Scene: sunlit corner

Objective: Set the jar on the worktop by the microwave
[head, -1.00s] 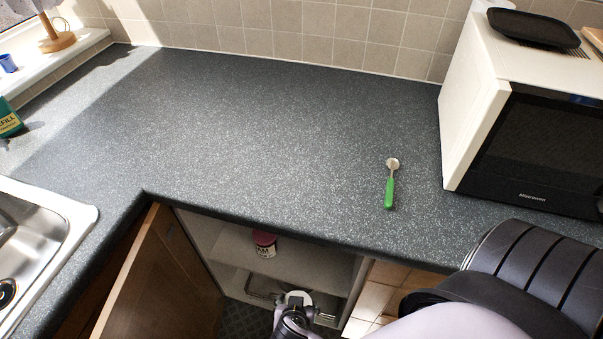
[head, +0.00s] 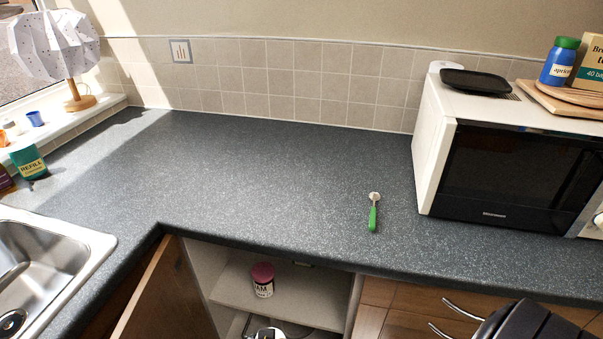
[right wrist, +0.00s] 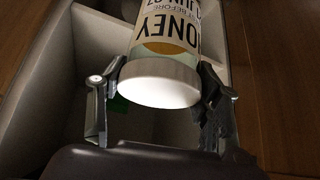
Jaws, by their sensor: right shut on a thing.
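A honey jar (right wrist: 170,45) with a white lid and a pale printed label fills the top middle of the right wrist view. My right gripper (right wrist: 160,75) is shut on it, one finger on each side, with the lid toward the camera. The white microwave (head: 430,130) with a black door stands at the right on the dark speckled worktop (head: 270,180). My left gripper is not in view.
A green-handled utensil (head: 373,213) lies on the worktop left of the microwave. A pink-lidded jam jar (head: 263,281) stands on the cupboard shelf. The cupboard door (head: 165,300) hangs open beside the sink (head: 50,250). The worktop's middle is clear.

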